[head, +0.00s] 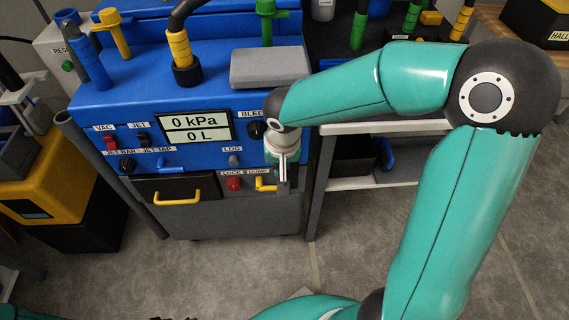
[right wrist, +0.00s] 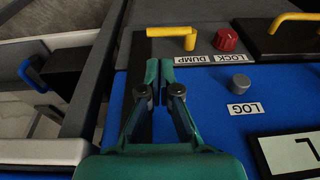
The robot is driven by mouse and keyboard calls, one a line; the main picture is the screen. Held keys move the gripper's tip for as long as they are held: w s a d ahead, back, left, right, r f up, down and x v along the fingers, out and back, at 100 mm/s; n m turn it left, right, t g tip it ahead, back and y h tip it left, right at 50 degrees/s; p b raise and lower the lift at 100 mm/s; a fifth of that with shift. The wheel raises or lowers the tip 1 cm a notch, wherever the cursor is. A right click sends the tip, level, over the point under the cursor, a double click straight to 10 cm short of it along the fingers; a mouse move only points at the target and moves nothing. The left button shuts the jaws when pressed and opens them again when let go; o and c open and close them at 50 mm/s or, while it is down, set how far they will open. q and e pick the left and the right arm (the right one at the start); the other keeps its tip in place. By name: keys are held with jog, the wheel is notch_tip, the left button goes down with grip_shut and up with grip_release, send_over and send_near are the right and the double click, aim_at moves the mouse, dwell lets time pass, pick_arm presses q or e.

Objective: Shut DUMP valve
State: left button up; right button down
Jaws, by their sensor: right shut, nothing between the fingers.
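The DUMP valve's yellow lever (head: 264,184) sits low on the right of the blue cart's front panel, beside the DUMP label. In the right wrist view the lever (right wrist: 172,32) lies roughly horizontal, with a bent yellow end near the label. My right gripper (head: 284,178) is at the panel's right edge, partly over the lever's right end in the head view. In its wrist view the gripper (right wrist: 160,75) is shut and empty, its fingertips short of the lever in the picture. Contact with the lever cannot be told. My left gripper is not in view.
A red LOCK knob (head: 233,184) is just left of the lever. A grey LOG knob (head: 235,160) and the pressure display (head: 195,128) are above. A yellow-handled drawer (head: 178,190) is further left. A shelf unit (head: 370,182) stands right of the cart.

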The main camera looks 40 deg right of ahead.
pick_arm(q)
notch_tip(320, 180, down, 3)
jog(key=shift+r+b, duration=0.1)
jog(key=shift+b, duration=1.1)
pick_arm(e)
notch_tip(320, 180, down, 10)
jog(key=w, duration=0.2)
jog(key=shift+d, duration=0.35)
